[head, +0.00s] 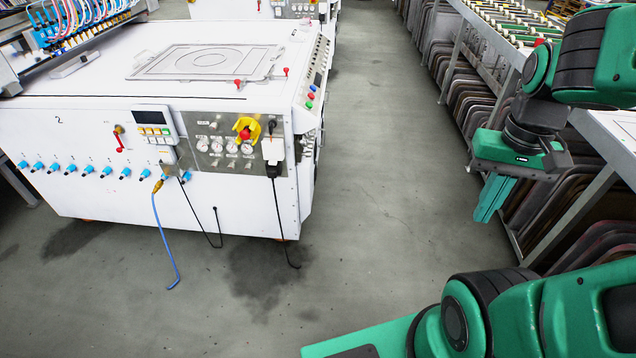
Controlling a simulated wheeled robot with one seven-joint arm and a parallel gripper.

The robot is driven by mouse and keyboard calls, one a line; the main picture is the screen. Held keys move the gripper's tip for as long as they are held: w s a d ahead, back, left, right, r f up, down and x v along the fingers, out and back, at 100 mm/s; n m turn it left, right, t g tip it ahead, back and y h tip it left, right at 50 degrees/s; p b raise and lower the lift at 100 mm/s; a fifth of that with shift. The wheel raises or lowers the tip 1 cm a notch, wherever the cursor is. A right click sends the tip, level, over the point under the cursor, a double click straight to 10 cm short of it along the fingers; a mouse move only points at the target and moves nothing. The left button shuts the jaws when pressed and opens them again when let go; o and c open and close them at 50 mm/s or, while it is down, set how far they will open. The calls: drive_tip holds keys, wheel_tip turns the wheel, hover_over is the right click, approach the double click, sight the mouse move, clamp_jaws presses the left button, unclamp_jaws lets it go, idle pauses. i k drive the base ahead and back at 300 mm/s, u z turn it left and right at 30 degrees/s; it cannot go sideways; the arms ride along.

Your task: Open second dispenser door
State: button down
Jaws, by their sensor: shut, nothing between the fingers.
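My gripper (491,199) is at the right, pointing down over the floor beside the rack, with its green fingers together and nothing in them. It is well apart from the white machine (100,125) at the left. That machine has a "2" on its front, a row of blue fittings, a control panel (217,142) with gauges, a yellow and red knob (245,129) and a red-handled valve (119,138). A flat grey outlined plate (205,62) lies on its top. I cannot pick out a dispenser door in this view.
A grey concrete floor aisle (375,180) lies clear between the machine and a rack (590,195) of dark panels at the right. A blue hose (164,240) and black cables hang from the machine to the floor. Another white machine (255,10) stands behind.

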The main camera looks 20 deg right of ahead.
sight(307, 170)
drive_tip(key=z, duration=0.05)
drive_tip(key=k, duration=0.25)
drive_tip(key=z, duration=1)
drive_tip(key=i, duration=1.7)
drive_tip(key=u, duration=1.45)
drive_tip(key=i, duration=0.6)
drive_tip(key=u, duration=0.05)
